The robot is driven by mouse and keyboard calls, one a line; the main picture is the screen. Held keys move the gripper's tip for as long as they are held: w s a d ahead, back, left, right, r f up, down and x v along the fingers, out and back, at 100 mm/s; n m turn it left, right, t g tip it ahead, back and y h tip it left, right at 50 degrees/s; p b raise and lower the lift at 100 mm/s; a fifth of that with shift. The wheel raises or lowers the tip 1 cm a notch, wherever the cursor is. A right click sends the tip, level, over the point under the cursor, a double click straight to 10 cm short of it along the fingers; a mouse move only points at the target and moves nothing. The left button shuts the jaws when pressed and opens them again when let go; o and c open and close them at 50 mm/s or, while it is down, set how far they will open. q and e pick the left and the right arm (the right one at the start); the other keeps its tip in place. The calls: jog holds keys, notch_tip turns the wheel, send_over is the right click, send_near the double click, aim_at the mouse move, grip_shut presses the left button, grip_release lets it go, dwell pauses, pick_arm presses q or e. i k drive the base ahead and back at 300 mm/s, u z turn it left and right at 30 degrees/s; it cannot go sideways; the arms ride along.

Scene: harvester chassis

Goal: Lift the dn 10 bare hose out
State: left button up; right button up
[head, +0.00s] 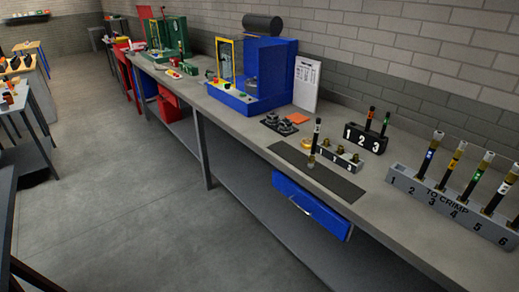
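Several upright black hoses with coloured bands stand in the grey "TO CRIMP" rack (440,205) at the right. One has a blue band (430,158), one an orange band (453,163) and one a green band (477,178); others stand further right, partly cut off by the picture edge. Two shorter pieces with orange (371,119) and green (385,122) bands stand in a black block numbered 1 2 3 (362,140). I cannot tell which piece is the DN 10 bare hose. Neither of my grippers is in view.
A black hose with a brass lower end (316,140) stands at a grey block with brass fittings (338,162) near a dark mat (300,165). A blue machine (265,75) and white sheet (306,82) stand behind. A blue drawer (312,207) sits under the bench.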

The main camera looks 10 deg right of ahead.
aim_at(317, 129)
jog(key=u, duration=0.7)
jog(key=i, duration=0.95)
jog(key=z, duration=0.4)
